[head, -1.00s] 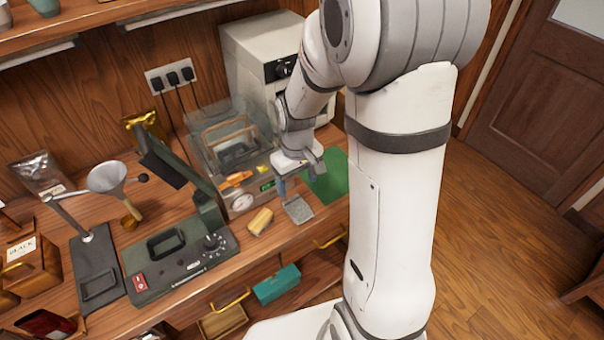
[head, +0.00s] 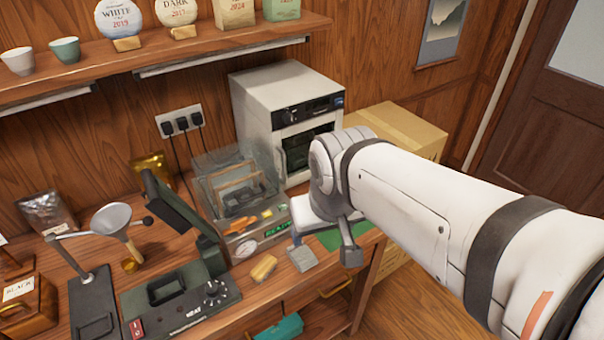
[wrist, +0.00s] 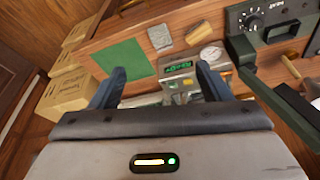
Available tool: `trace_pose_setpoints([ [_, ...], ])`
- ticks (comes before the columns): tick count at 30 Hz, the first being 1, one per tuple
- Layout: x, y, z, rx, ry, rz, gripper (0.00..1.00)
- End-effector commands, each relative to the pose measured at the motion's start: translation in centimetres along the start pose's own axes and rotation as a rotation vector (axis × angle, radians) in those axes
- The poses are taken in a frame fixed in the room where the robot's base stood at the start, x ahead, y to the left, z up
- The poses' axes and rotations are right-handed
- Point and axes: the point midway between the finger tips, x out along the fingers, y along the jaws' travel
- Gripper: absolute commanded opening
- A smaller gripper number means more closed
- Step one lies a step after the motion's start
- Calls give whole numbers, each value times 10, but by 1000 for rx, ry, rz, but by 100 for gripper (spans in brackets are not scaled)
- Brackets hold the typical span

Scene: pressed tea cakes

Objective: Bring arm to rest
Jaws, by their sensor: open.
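My gripper (head: 323,243) is at the end of my white arm, above the right part of the wooden counter (head: 225,318). In the wrist view my gripper (wrist: 159,88) has its two dark fingers wide apart with nothing between them. Beyond the fingers lie a green mat (wrist: 112,66) and a small grey block (wrist: 166,37). The grey block (head: 302,259) also shows in the head view, close to the gripper in the picture. My arm hides part of the green mat (head: 356,233).
A clear-covered machine (head: 228,192) with a lit green display stands left of my gripper. Behind are a white oven (head: 285,100) and cardboard boxes (head: 400,128).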

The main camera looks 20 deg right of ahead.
Motion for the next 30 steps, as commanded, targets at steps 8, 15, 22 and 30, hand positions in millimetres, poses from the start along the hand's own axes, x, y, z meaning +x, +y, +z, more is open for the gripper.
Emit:
trace_pose_setpoints([
  [8, -6, 12, 9, 20, 18, 1, 71],
  [15, 5, 12, 11, 21, 13, 1, 71],
  [22, 10, 12, 12, 23, 7, 1, 71],
  [30, 10, 12, 12, 23, 7, 1, 71],
])
